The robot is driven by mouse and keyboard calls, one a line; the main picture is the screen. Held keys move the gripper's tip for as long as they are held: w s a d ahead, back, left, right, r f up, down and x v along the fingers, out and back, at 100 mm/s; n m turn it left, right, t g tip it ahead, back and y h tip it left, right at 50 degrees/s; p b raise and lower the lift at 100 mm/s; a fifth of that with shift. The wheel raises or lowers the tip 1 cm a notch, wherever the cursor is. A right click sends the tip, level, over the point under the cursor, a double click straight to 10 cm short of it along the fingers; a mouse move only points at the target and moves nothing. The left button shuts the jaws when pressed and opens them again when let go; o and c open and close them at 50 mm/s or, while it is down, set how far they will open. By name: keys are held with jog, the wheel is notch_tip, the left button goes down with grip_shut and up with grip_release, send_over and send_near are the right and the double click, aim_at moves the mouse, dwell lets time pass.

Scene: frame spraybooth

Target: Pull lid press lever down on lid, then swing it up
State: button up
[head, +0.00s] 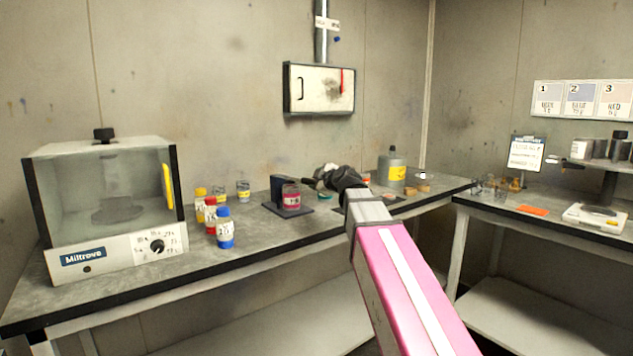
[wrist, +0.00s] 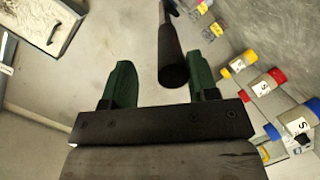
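The lid press (head: 278,187) stands on the bench as a dark upright on a flat dark base. A dark red tin (head: 291,198) with a label sits on that base. My gripper (head: 324,184) is just right of the press, at about the tin's height or a little above. In the wrist view my gripper (wrist: 163,78) is open, its green fingers apart. The black round lever handle (wrist: 172,62) shows between the fingers, nearer the right one, with its end towards me. No grip on it shows. In the head view I cannot make out the lever, and the lid is unclear.
Several paint bottles (head: 224,228) stand left of the press. A clear-sided Miltrove cabinet (head: 68,257) fills the bench's left end. A grey can (head: 391,170) stands behind my arm. A wall box (head: 319,89) hangs above. A second bench (head: 550,222) with a scale is at right.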

jog(key=v, duration=0.9)
jog(key=shift+s+d, duration=0.15)
jog(key=shift+s, duration=0.15)
